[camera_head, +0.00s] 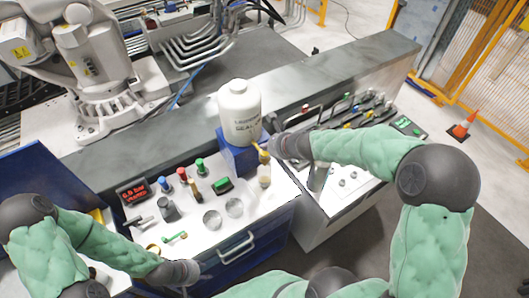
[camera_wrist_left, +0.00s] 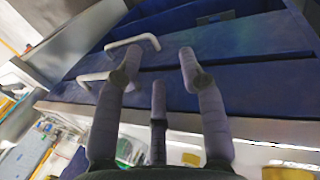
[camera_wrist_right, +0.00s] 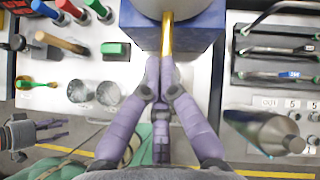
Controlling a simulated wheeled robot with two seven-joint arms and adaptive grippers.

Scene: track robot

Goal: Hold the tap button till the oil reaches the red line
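A white lubricant bottle (camera_head: 239,112) stands upright on a blue stand (camera_head: 237,158). A yellow tap (camera_head: 258,147) sticks out at its front; it also shows in the right wrist view (camera_wrist_right: 167,36). A small clear bottle with a yellowish neck (camera_head: 264,176) stands below the tap. Its oil level and red line are too small to tell. My right gripper (camera_wrist_right: 160,60) has its fingertips together at the tap's outer end; whether they press it I cannot tell. My left gripper (camera_wrist_left: 160,57) is open and empty, low in front of the blue drawers (camera_wrist_left: 230,90).

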